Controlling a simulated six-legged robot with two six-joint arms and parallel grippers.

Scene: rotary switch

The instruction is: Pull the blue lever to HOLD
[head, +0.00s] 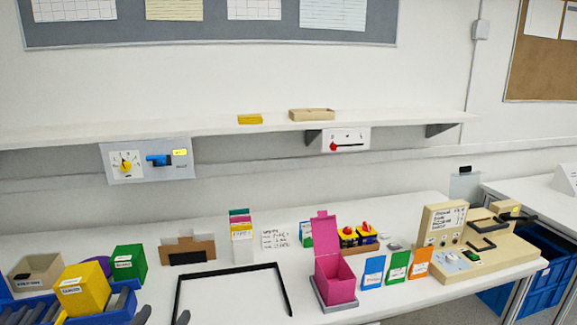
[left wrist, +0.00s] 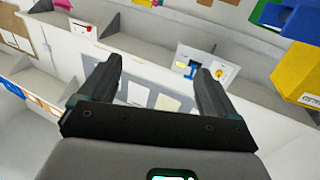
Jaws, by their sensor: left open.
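The blue lever (head: 158,160) sits on a grey switch panel (head: 115,174) on the wall below the shelf. It points sideways, with a yellow label (head: 180,153) to its right and a yellow rotary knob (head: 126,165) to its left. The lettering is too small to read. The left wrist view shows the panel turned over, with the lever (left wrist: 190,70) beyond the right fingertip. My left gripper (head: 163,317) shows only as dark fingertips at the bottom of the head view, well below the lever. In its wrist view the gripper (left wrist: 156,66) is open and empty. My right gripper is out of view.
A shelf (head: 220,124) runs above the panel. A red slider panel (head: 347,139) is farther right. Yellow (head: 82,288) and green (head: 129,262) boxes, a brown card stand (head: 203,249) and a black-edged frame (head: 232,269) stand below. Space before the panel looks clear.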

